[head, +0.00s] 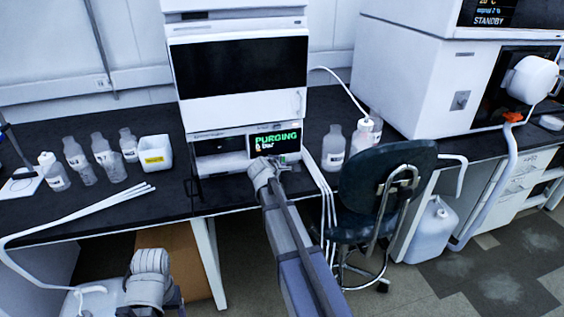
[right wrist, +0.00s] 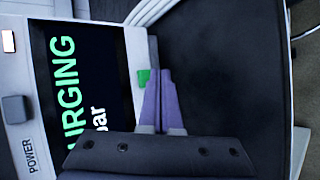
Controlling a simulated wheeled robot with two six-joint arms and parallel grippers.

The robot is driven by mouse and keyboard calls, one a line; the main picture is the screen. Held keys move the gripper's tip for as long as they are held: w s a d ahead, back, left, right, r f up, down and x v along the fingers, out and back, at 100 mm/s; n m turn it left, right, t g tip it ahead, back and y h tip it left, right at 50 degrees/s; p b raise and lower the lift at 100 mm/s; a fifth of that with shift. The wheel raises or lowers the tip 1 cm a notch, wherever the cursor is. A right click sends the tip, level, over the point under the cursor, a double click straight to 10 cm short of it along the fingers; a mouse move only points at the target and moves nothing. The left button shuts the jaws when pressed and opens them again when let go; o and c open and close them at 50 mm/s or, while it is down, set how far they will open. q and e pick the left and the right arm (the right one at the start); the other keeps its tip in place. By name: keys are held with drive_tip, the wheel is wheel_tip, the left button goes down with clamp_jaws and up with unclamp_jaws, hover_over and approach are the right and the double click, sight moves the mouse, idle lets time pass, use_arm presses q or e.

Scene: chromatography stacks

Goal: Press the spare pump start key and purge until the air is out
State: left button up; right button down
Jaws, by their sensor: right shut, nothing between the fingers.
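The pump (head: 222,142) is the low unit at the bottom of the white instrument stack. Its dark display (head: 276,139) shows green PURGING and a bar reading; the display (right wrist: 75,75) also fills the left of the right wrist view. A small green key (right wrist: 143,78) sits beside the display; I cannot read a label on it. My right gripper (right wrist: 161,88) is shut and empty, its purple fingertips right by the green key; I cannot tell whether they touch it. My left gripper's fingers are not visible; only part of my left arm shows at the lower left.
Several bottles (head: 105,158) and a white tub (head: 155,153) stand on the black bench left of the stack. White tubes (head: 100,205) cross the bench edge. A dark chair (head: 380,180) stands close to the right of my right arm. A power button (right wrist: 14,108) is beside the display.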

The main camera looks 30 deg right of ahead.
drive_tip(key=shift+s, duration=0.1)
drive_tip(key=shift+s+a, duration=0.2)
drive_tip(key=shift+s, duration=0.6)
drive_tip(key=shift+s+a, duration=0.2)
drive_tip(key=shift+s, duration=0.55)
drive_tip(key=shift+s+a, duration=0.2)
drive_tip(key=shift+s, duration=0.6)
